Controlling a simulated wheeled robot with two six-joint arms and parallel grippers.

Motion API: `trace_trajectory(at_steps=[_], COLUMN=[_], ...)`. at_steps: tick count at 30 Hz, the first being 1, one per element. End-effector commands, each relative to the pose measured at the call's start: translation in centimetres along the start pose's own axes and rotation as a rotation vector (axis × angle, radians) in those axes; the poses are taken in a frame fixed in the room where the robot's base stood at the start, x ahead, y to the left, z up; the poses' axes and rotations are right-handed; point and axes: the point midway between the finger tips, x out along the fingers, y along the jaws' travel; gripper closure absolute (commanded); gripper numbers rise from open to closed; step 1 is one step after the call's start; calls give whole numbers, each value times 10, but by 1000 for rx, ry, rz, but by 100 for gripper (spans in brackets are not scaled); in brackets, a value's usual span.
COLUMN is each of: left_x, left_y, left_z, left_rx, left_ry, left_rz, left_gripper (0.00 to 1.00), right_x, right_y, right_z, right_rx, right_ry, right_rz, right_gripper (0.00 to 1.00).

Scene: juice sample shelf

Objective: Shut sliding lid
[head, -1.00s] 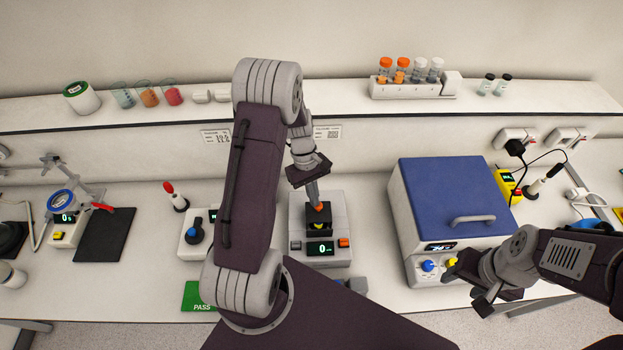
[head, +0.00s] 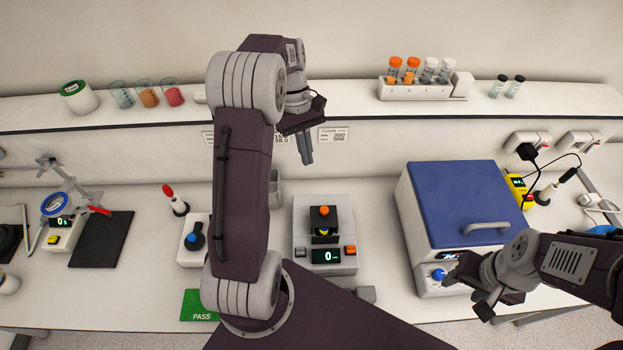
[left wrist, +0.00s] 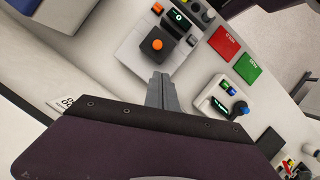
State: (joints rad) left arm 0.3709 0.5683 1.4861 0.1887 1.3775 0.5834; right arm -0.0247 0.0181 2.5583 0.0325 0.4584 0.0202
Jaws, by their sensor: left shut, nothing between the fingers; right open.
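A grey instrument (head: 302,232) with a lit display stands at the middle of the bench. On top of it is a black sliding lid (head: 323,220) with an orange knob (head: 323,210). The knob also shows in the left wrist view (left wrist: 156,44). My left gripper (head: 307,162) is shut and empty, above and behind the instrument, apart from the knob; its closed fingers (left wrist: 161,92) point toward it. My right gripper (head: 468,290) is open and empty at the right.
A blue-lidded box (head: 465,200) stands right of the instrument, close to my right gripper. A green PASS card (head: 200,305) lies at the front. A shelf (head: 350,112) with sample tubes runs behind.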

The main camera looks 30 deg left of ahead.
Motion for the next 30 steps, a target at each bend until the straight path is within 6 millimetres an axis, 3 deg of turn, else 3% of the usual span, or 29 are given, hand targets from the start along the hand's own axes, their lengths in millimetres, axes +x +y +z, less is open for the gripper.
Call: trace_trajectory(at_steps=[1, 4, 11, 25, 30], left_x=[22, 26, 28, 121, 133], left_y=[6, 10, 10, 11, 12], left_z=[-19, -30, -29, -30, -7], left_rx=[3, 5, 3, 3, 5], left_ry=[13, 33, 30, 26, 30], left_rz=[8, 22, 20, 16, 19], left_gripper=[100, 100, 100, 100, 100], right_x=[38, 51, 44, 30, 19], right_y=[1, 1, 1, 1, 0], right_z=[5, 7, 6, 4, 3], right_rx=[0, 0, 0, 0, 0], right_ry=[-3, -4, -3, -3, -3], right_rz=[0, 0, 0, 0, 0], right_gripper=[48, 48, 48, 48, 48])
